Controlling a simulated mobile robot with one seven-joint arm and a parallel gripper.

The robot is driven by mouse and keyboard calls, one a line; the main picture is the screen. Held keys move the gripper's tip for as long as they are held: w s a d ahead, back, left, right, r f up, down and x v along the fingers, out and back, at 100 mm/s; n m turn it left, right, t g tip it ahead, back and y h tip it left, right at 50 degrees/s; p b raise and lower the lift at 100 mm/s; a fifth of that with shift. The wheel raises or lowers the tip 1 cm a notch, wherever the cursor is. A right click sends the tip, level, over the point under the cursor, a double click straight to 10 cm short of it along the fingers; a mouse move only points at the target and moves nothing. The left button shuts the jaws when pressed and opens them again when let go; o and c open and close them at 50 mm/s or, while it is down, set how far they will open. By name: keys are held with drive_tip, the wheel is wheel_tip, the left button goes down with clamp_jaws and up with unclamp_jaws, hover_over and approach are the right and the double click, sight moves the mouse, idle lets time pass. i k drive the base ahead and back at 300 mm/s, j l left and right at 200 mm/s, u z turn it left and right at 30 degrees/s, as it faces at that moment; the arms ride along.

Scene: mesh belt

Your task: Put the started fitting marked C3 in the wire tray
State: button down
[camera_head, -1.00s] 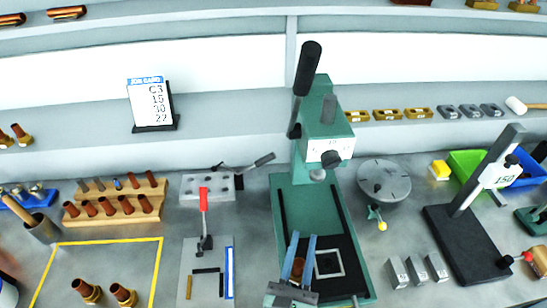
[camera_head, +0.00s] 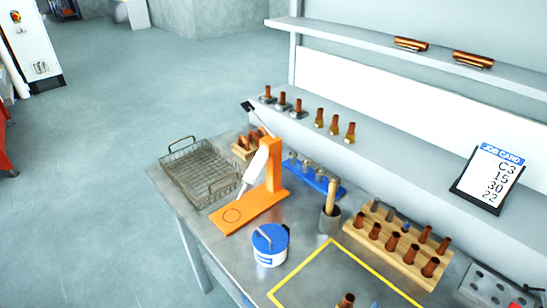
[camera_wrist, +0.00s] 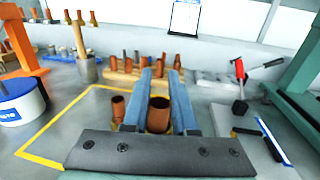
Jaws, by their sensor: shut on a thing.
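My gripper (camera_wrist: 159,100) shows in the wrist view, its two blue fingers shut on a copper fitting (camera_wrist: 158,115). No marking on this fitting can be read. The wire tray (camera_head: 200,172) is an empty mesh basket with raised handles, at the left end of the bench in the head view. The wrist view does not show the tray. Another copper fitting (camera_wrist: 118,108) stands left of the fingers, inside the yellow outline; one copper top (camera_head: 346,300) shows at the bottom edge of the head view.
An orange lever press (camera_head: 262,190) stands right beside the tray. A blue-lidded tub (camera_head: 270,245), a brush pot (camera_head: 329,220) and a wooden rack of copper fittings (camera_head: 400,250) stand nearby. The job card (camera_head: 488,178) reads C3, 15, 30, 22. The shelf runs behind.

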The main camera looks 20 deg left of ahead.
sight(188, 180)
drive_tip(key=i+j, duration=0.1)
drive_tip(key=j, duration=0.3)
drive_tip(key=j+u, duration=0.15)
drive_tip(key=j, duration=0.2)
drive_tip(key=i+j, duration=0.15)
drive_tip(key=j, duration=0.25)
drive_tip(key=i+j+u, duration=0.1)
drive_tip(key=j, duration=0.25)
drive_tip(key=i+j+u, duration=0.1)
drive_tip(key=j, duration=0.3)
drive_tip(key=i, duration=0.6)
